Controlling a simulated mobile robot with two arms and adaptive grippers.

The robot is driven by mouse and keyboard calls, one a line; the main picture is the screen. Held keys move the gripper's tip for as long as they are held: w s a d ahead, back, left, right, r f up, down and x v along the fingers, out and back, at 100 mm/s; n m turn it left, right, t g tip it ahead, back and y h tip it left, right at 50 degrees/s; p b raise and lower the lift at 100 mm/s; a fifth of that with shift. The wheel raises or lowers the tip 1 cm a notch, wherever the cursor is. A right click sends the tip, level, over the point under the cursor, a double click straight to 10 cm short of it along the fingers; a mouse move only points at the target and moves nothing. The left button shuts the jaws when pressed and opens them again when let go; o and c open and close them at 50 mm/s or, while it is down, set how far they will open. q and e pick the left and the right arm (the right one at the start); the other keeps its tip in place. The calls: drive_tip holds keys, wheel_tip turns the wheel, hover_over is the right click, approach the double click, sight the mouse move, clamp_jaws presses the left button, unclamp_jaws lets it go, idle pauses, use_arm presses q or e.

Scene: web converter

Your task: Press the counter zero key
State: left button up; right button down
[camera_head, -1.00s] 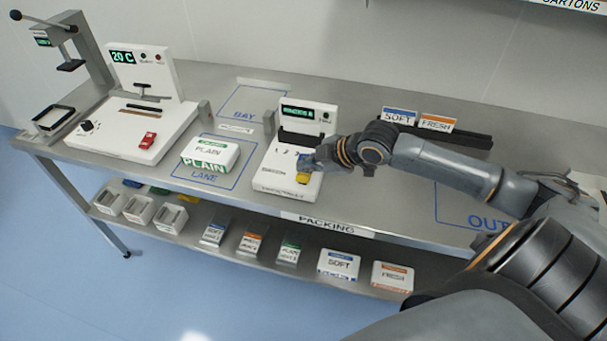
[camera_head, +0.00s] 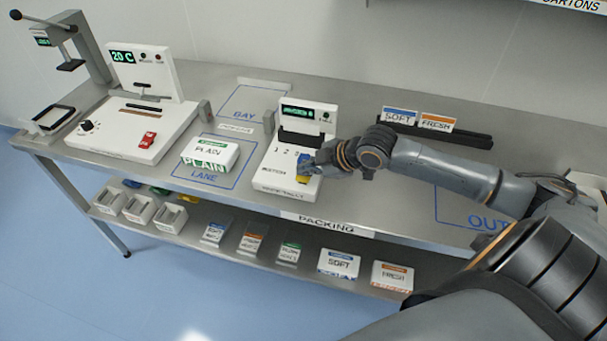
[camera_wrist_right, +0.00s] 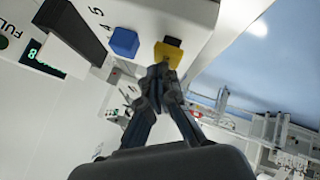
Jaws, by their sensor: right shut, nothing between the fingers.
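The white counter unit (camera_head: 284,183) stands mid-bench with a lit green display (camera_head: 297,113). It has a blue key (camera_wrist_right: 124,42) and a yellow key (camera_wrist_right: 169,54) on its sloped face. I cannot read which one is marked zero. My right gripper (camera_head: 308,170) is shut and empty over the right side of the unit. In the wrist view its fingertips (camera_wrist_right: 163,74) are at the near edge of the yellow key; I cannot tell if they touch it. The yellow key (camera_head: 303,181) is partly hidden by the gripper in the head view. My left gripper is out of view.
A PLAIN carton (camera_head: 211,153) sits on the LANE mark left of the counter. A white sealer unit with a 20 C display (camera_head: 123,57) stands further left. SOFT and FRESH cards (camera_head: 418,119) stand in a dark rail behind my right arm.

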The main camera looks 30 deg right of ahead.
sight(306, 177)
drive_tip(key=shift+f, duration=0.7)
idle(0.4)
idle(0.3)
drive_tip(key=shift+r+p, duration=1.1)
drive_tip(key=shift+r, duration=0.15)
wheel_tip(306, 177, up, 5)
drive_tip(key=p, duration=0.5)
drive_tip(key=shift+r, duration=0.1)
